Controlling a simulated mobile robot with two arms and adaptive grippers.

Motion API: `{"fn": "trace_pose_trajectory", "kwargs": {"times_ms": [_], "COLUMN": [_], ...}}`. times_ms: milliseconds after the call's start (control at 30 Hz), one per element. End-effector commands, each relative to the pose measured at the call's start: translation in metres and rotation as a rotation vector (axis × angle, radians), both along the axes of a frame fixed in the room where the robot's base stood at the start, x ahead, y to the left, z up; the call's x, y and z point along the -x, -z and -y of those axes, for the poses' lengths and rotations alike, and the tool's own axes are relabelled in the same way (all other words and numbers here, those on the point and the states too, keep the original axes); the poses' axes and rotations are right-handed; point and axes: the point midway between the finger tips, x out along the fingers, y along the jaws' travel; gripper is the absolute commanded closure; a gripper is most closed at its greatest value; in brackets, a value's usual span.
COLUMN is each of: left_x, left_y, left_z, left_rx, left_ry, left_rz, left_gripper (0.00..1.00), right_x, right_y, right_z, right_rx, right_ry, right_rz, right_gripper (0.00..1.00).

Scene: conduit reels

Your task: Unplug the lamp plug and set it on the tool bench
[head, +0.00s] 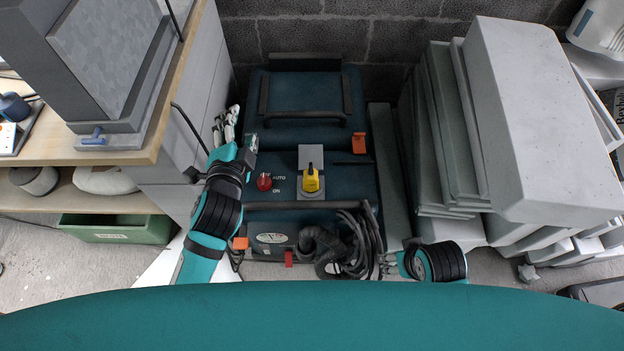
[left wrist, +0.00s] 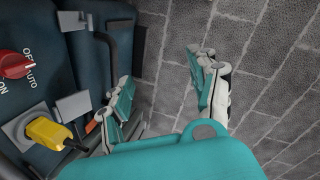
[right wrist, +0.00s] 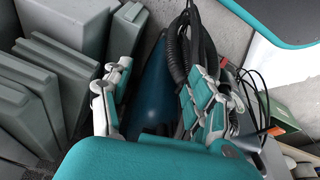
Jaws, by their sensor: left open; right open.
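The yellow plug (head: 311,182) sits in a socket on top of the dark teal machine (head: 345,205), with its flap raised. It also shows in the left wrist view (left wrist: 45,131) at lower left, with a dark cord leaving it. My left gripper (head: 233,124) is open and empty over the machine's left side, apart from the plug. My right gripper (head: 388,262) is open and low beside the coiled black hose (head: 362,245); nothing shows in its grasp. The wooden-topped bench (head: 50,150) is at the left.
A large grey metal piece (head: 110,45) and a power strip (head: 10,135) take up bench room. A red knob (head: 264,182) is left of the plug. Pale slabs (head: 540,120) stand at the right. A block wall (head: 400,35) closes the back. A green bin (head: 115,228) is under the bench.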

Motion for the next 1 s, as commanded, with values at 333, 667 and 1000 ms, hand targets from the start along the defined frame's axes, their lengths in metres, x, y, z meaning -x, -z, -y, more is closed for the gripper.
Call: {"fn": "trace_pose_trajectory", "kwargs": {"times_ms": [333, 667, 1000], "left_x": [-0.012, 0.091, 0.043], "left_y": [-0.149, -0.047, 0.083], "left_z": [0.182, 0.321, 0.194], "left_rx": [-0.924, 2.012, 0.957], "left_ry": [0.501, -1.064, -0.919], "left_rz": [0.942, -2.161, -1.339], "left_gripper": [0.39, 0.39, 0.39], "right_x": [0.000, 0.004, 0.012], "right_y": [0.045, 0.096, 0.135], "right_z": [-0.001, -0.001, 0.000], "right_rx": [0.001, 0.002, 0.003], "right_ry": [-0.002, -0.007, -0.008], "right_rz": [-0.019, -0.039, -0.051], "right_gripper": [0.42, 0.42, 0.42]}}
